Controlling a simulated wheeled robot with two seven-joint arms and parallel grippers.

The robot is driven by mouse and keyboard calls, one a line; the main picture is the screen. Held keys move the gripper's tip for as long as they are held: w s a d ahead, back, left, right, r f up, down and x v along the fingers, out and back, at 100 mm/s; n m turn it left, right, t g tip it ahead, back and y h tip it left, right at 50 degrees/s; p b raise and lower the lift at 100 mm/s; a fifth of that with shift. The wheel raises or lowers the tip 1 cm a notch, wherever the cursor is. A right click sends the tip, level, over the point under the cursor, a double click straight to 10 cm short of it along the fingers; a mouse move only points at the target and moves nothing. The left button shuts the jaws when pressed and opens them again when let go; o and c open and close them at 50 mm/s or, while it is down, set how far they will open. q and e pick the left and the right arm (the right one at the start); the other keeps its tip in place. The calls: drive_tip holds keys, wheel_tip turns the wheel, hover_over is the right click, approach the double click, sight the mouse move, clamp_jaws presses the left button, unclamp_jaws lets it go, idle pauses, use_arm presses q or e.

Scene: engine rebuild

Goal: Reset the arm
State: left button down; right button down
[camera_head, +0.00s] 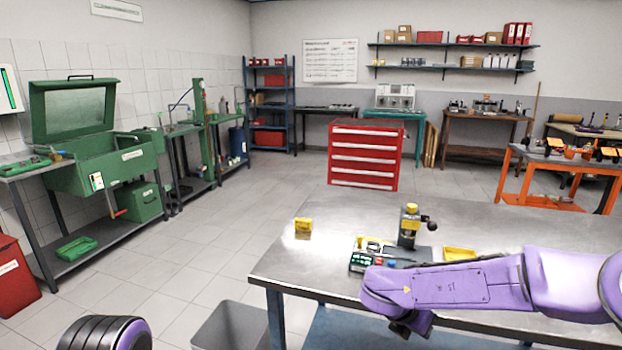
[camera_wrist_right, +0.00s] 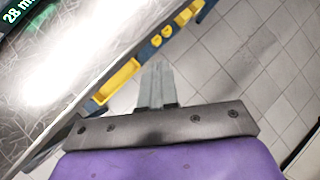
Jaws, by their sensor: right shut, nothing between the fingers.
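My right arm (camera_head: 455,284) reaches in from the right over the front part of the steel workbench (camera_head: 330,222). My right gripper is mostly hidden behind my arm in the head view. In the right wrist view, the fingers of my right gripper (camera_wrist_right: 155,85) are together with nothing between them. They point past the bench edge, with floor tiles behind them. My left gripper is out of both views.
The bench holds a yellow block (camera_head: 303,226), a yellow-topped fixture (camera_head: 409,226), a small green-cased device (camera_head: 362,262) and a yellow tray (camera_head: 459,254). A grey bin (camera_head: 230,326) stands left of the bench. A red drawer cabinet (camera_head: 364,154) stands beyond it. The floor between is clear.

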drive_tip(key=s+d+f+n+t+h, duration=0.1)
drive_tip(key=s+d+f+n+t, duration=0.1)
drive_tip(key=s+f+n, duration=0.55)
drive_tip(key=s+d+f+n+t, duration=0.1)
drive_tip(key=s+d+f+n, duration=0.2)
drive_tip(key=f+n, duration=0.85)
drive_tip(key=s+f+n+g+y, duration=0.1)
drive_tip(key=s+f+n, duration=0.3)
drive_tip(key=s+n, duration=0.6)
drive_tip(key=s+d+f+n+g+y, duration=0.1)
drive_tip(key=s+f+n+y, duration=0.2)
drive_tip(key=s+n, duration=0.7)
drive_tip(key=s+f, duration=0.1)
drive_tip(key=s, duration=0.2)
drive_tip(key=shift+s+d+f+g+y, duration=0.2)
drive_tip(key=shift+d+g+y, duration=0.1)
drive_tip(key=shift+g, duration=0.1)
